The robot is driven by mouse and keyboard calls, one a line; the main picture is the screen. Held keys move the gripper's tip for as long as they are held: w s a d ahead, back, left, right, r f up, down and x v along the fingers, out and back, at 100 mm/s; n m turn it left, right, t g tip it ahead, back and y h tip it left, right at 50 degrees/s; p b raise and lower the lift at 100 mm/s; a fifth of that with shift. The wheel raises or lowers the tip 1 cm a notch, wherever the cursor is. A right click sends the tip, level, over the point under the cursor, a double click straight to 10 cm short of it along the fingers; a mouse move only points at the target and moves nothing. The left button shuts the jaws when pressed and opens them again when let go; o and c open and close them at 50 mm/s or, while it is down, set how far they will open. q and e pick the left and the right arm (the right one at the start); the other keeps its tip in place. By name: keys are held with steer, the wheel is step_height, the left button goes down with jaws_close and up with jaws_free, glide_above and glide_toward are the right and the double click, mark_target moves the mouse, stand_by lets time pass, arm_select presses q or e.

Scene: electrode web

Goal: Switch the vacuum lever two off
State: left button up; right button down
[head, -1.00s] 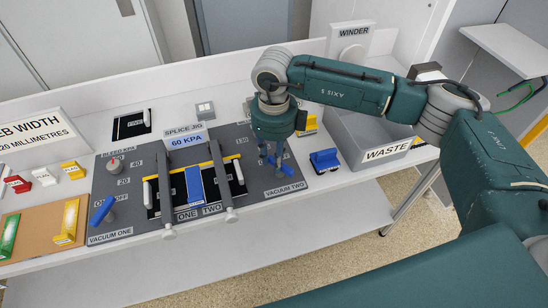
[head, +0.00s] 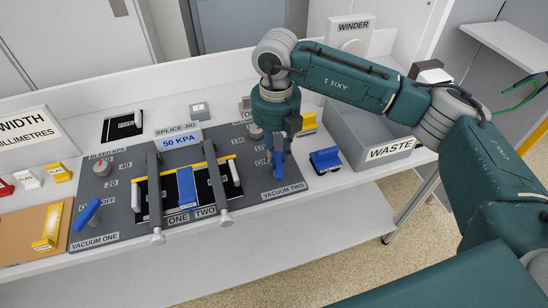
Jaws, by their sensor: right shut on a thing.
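The blue vacuum lever two (head: 278,166) stands at the right end of the grey splice jig panel, above the label VACUUM TWO (head: 284,190). My right gripper (head: 279,154) points down and is shut on this lever; its fingers hide part of the handle and the nearby markings. The blue vacuum lever one (head: 86,214) sits at the panel's left end, tilted up to the right. The jig's display (head: 180,141) reads 50 KPA. My left gripper is not in view.
Two grey bars (head: 217,186) cross the middle of the panel (head: 118,222). A grey waste bin (head: 352,122) stands right of my gripper. Colored tags lie at the left.

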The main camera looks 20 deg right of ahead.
mark_target(278, 157)
steer(key=shift+d+m+b, duration=0.15)
steer(key=shift+m+b, duration=0.15)
steer(key=shift+m, duration=0.65)
steer(key=shift+d+m+b, duration=0.15)
steer(key=shift+m+b, duration=0.15)
steer(key=shift+m, duration=0.65)
steer(key=shift+r, duration=0.1)
steer(key=c, duration=1.4)
jaws_free()
steer(key=shift+c, duration=0.2)
step_height(278, 157, up, 12)
